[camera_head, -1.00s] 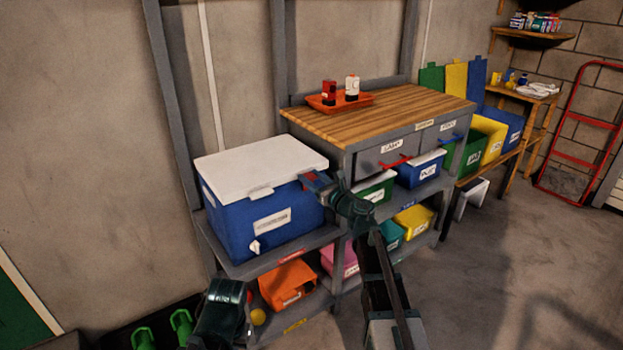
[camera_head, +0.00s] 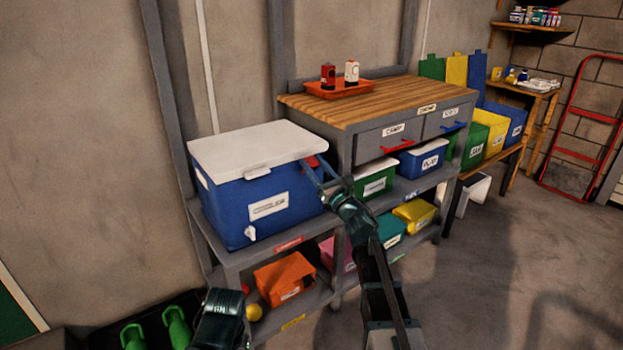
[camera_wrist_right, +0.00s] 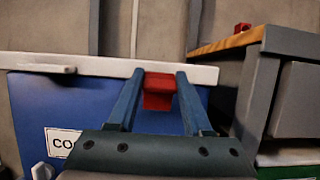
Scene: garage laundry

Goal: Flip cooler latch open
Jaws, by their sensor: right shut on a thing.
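The blue cooler (camera_head: 235,212) with a white lid (camera_head: 258,148) stands on the upper shelf of a grey rack. The lid looks closed. A red latch (camera_wrist_right: 158,92) hangs at the lid's front edge near the cooler's right end. My right gripper (camera_wrist_right: 159,82) has its two blue fingers on either side of the red latch and is shut on it. In the head view, my right gripper (camera_head: 313,168) reaches the cooler's right front corner and partly hides the latch. Of my left arm only a dark link shows at the bottom; its fingers are out of view.
A grey bench (camera_head: 390,98) with a wooden top stands just right of the cooler. It carries an orange tray (camera_head: 345,91). Green (camera_head: 374,185) and blue (camera_head: 424,158) bins sit below its drawers. An orange bin (camera_head: 284,277) is on the lower shelf. The floor at right is clear.

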